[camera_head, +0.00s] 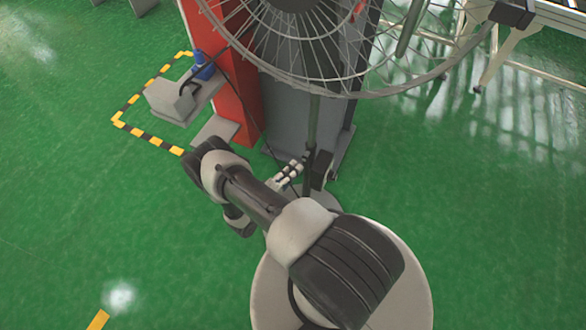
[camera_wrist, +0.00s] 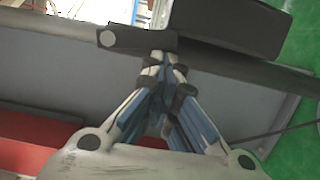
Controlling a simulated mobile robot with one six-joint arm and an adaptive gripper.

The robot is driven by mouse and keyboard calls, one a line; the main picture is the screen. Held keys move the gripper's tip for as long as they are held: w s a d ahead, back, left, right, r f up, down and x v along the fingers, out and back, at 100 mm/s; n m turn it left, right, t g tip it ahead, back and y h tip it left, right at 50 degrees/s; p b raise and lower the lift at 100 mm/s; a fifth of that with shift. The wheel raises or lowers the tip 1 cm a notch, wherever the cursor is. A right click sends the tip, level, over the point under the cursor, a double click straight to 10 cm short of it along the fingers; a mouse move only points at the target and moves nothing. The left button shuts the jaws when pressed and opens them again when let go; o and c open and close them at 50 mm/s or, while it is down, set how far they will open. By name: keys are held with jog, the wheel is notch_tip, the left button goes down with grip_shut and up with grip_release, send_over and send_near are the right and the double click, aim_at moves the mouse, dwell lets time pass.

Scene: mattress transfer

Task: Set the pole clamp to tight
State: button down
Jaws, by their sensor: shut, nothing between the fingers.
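The pole (camera_head: 313,120) rises below a large wire fan guard in the head view. The dark pole clamp (camera_head: 320,167) is a block low on the pole. In the wrist view the pole (camera_wrist: 60,29) crosses the top, with the clamp's black block (camera_wrist: 230,22) against it. A short grey bar with a round end (camera_wrist: 138,39), seemingly the clamp's lever, lies beside the block. My gripper (camera_head: 299,165) is just left of the clamp. In the wrist view its fingers (camera_wrist: 164,60) are shut and empty, their tips at the grey bar. Whether they touch it I cannot tell.
The fan guard (camera_head: 345,93) overhangs the area above my arm. Behind the pole stands a red and grey cabinet (camera_head: 233,95). A grey box with a blue part (camera_head: 185,95) sits at left inside yellow-black floor tape. Green floor (camera_head: 480,210) is free at right.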

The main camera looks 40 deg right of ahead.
jog(key=shift+s+d+f, duration=0.15)
jog(key=shift+s+d, duration=0.05)
jog(key=shift+s, duration=0.2)
jog(key=shift+s+d+f, duration=0.15)
jog(key=shift+s, duration=0.2)
jog(key=shift+f+b, duration=0.1)
jog(key=shift+b, duration=0.25)
jog(key=w+a+f+b, duration=0.1)
jog(key=a+f+b, duration=0.1)
jog(key=a, duration=0.9)
jog(key=shift+w+f, duration=0.25)
jog(key=shift+f, duration=0.15)
jog(key=shift+a, duration=0.1)
